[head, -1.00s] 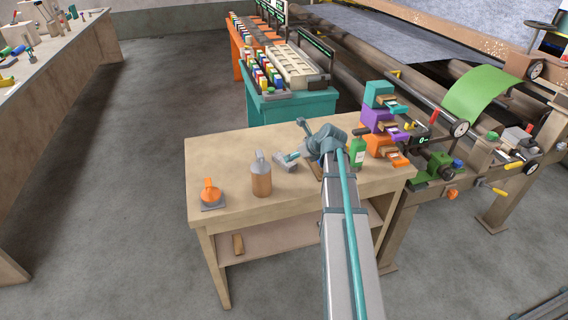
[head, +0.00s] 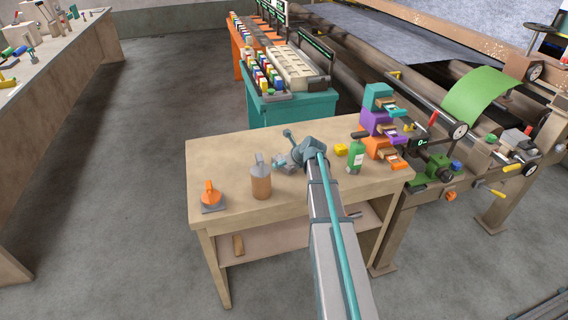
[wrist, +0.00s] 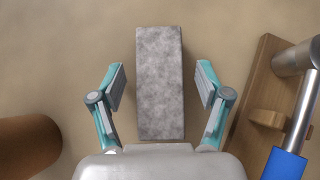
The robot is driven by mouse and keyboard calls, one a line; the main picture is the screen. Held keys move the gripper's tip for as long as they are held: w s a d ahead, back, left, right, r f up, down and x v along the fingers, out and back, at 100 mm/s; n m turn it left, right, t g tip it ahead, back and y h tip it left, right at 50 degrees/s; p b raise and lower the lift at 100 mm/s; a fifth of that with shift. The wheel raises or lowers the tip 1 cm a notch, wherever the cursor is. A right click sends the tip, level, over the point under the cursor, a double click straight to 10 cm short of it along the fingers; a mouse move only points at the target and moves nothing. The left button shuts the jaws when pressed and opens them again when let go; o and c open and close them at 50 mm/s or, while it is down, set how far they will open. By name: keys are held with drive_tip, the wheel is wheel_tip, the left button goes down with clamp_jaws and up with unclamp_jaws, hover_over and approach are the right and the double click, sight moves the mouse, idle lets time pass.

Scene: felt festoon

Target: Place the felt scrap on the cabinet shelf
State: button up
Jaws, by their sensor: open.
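The felt scrap (wrist: 160,85) is a mottled grey oblong block on the tan bench top in the wrist view. My gripper (wrist: 160,78) is open, one teal-and-grey finger on each side of the scrap with a gap to both. No separate cabinet is clear; an open shelf (head: 270,246) runs under the bench top and holds a small brown block (head: 238,245).
A wooden holder (wrist: 262,90) with a blue-handled tool (wrist: 285,163) is close on the right.

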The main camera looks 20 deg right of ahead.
drive_tip(key=c, duration=1.2)
